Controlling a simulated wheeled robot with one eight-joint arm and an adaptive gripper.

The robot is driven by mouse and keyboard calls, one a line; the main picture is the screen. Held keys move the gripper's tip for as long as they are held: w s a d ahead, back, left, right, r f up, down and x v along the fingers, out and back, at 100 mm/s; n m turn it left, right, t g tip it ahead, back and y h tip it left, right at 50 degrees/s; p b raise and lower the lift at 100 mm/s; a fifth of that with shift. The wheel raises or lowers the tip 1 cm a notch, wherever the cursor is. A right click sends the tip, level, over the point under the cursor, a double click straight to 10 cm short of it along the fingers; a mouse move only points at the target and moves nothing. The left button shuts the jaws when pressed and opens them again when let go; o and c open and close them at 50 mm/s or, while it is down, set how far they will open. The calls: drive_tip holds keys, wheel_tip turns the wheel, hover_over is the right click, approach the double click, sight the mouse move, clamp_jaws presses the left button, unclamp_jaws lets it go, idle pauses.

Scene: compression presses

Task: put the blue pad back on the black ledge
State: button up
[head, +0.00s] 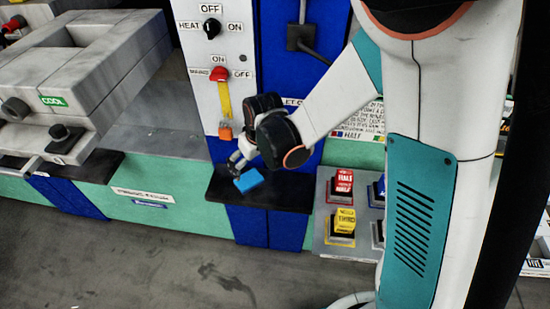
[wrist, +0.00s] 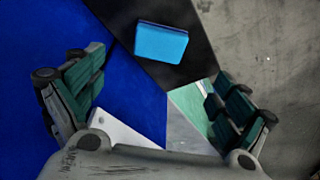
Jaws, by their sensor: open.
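The blue pad (head: 248,180) is a small bright-blue block. It appears to lie on the black ledge (head: 287,194), toward its left part. My gripper (head: 239,162) is just above and behind the pad in the head view. In the wrist view the pad (wrist: 161,43) shows against the black ledge (wrist: 193,22), beyond the gap between the fingers. My gripper (wrist: 160,82) is open there, with its two green-padded fingers wide apart and nothing between them. Whether the pad rests fully flat cannot be told.
A white panel with a red-and-yellow lever (head: 221,85) and a black heat knob (head: 212,27) stands behind the ledge. A grey press (head: 85,75) is at left. A box of colored buttons (head: 343,195) is right of the ledge. The floor in front is clear.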

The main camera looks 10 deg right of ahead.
drive_tip(key=s+d+r+m+t, duration=0.1)
drive_tip(key=s+d+r, duration=0.25)
drive_tip(key=r, duration=0.35)
drive_tip(key=s+d+r+m+t, duration=0.1)
drive_tip(key=s+d+r, duration=0.1)
drive_tip(key=d+r, duration=0.3)
drive_tip(key=s+d+r+m+t, duration=0.1)
drive_tip(key=s+d+r, duration=0.2)
drive_tip(key=s, duration=0.3)
drive_tip(key=s+d+r+m+t+h, duration=0.1)
drive_tip(key=s+d+r+m, duration=0.1)
drive_tip(key=s+r, duration=0.3)
drive_tip(key=shift+s+d, duration=0.65)
drive_tip(key=shift+d, duration=0.1)
